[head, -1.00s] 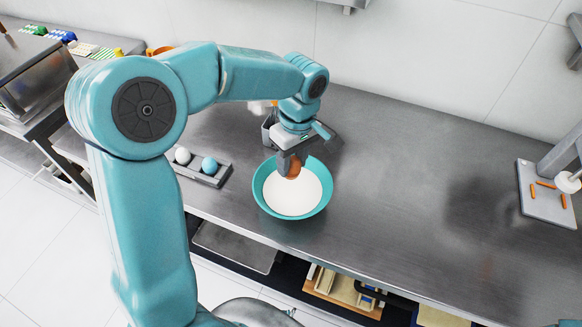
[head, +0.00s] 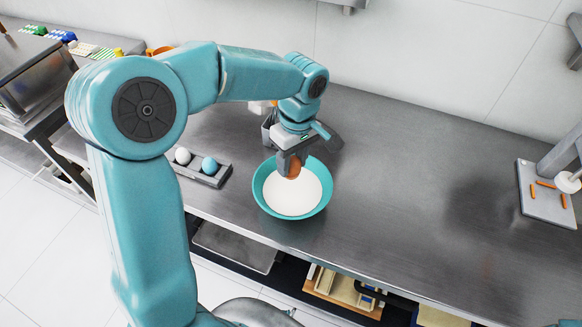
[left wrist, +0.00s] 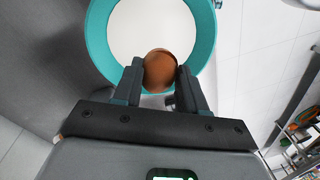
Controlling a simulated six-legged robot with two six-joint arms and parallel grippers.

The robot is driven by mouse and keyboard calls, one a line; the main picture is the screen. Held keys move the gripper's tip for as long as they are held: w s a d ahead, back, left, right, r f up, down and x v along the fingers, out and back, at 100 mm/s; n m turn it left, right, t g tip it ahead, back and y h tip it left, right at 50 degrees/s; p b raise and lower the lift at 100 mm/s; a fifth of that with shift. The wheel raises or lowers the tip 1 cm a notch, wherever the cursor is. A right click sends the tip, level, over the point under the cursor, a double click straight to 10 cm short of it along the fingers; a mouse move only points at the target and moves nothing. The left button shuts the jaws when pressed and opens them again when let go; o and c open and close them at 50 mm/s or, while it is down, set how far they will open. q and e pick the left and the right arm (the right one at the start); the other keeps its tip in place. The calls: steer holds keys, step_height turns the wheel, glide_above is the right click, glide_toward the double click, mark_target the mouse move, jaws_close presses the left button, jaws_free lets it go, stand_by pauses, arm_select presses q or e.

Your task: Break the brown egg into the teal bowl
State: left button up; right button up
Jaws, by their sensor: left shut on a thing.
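My left gripper (head: 291,164) is shut on the brown egg (head: 294,171). It holds the egg over the far part of the teal bowl (head: 262,199), which stands on the steel counter with a white content inside. In the left wrist view, the egg (left wrist: 159,70) sits between the two dark fingers of my left gripper (left wrist: 158,80), in front of the bowl (left wrist: 98,35). The egg looks whole from here, though the fingers hide part of it. My right gripper is not in view.
A grey holder (head: 213,180) with a white egg (head: 182,155) and a blue egg (head: 209,165) stands left of the bowl. A grey container (head: 268,128) is behind the gripper. The mixer's base (head: 543,201) is at far right. The counter (head: 410,170) between is clear.

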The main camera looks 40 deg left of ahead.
mark_target(292, 161)
arm_select(q)
steer(key=shift+o, duration=1.2)
steer(key=shift+c, duration=0.6)
steer(key=shift+r+p, duration=1.6)
steer(key=shift+r, duration=0.45)
steer(key=shift+f, duration=0.1)
